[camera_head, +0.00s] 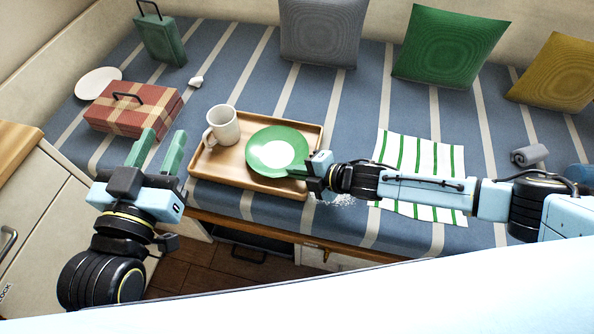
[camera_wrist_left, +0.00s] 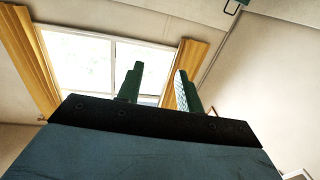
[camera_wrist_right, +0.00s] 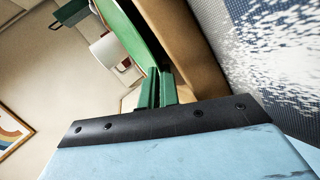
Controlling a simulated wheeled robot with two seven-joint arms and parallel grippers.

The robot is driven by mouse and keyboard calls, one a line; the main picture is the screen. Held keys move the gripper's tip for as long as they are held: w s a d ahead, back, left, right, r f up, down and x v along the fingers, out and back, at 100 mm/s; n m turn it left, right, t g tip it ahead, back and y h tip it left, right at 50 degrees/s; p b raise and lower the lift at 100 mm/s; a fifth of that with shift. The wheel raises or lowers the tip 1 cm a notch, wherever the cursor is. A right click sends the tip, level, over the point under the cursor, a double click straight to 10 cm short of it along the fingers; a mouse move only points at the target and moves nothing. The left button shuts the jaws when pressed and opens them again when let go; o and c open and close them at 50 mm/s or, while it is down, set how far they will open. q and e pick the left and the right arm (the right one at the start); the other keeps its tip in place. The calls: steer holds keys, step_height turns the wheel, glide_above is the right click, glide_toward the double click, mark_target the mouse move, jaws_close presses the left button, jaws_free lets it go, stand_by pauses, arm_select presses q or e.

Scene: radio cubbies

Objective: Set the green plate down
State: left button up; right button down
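The green plate (camera_head: 259,146) with a white centre is over the right half of the wooden tray (camera_head: 213,176), beside a white mug (camera_head: 222,127). I cannot tell whether its underside touches the tray. My right gripper (camera_head: 304,173) is at the plate's near right rim. In the right wrist view its fingers (camera_wrist_right: 158,90) are close together on the rim of the plate (camera_wrist_right: 130,27), and the tray's brown side (camera_wrist_right: 180,35) is next to it. My left gripper (camera_head: 158,150) is open and empty, left of the tray; the left wrist view shows its fingers (camera_wrist_left: 158,85) apart.
A red plaid case (camera_head: 150,108), a white plate (camera_head: 97,82) and a green radio-like box (camera_head: 160,38) are at the left. A striped green-and-white cloth (camera_head: 421,160) lies to the right under my right arm. Cushions (camera_head: 447,45) stand at the back.

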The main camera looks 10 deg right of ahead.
steer(key=c, duration=1.9)
jaws_free()
steer(key=shift+f, duration=0.1)
steer(key=shift+c, duration=0.2)
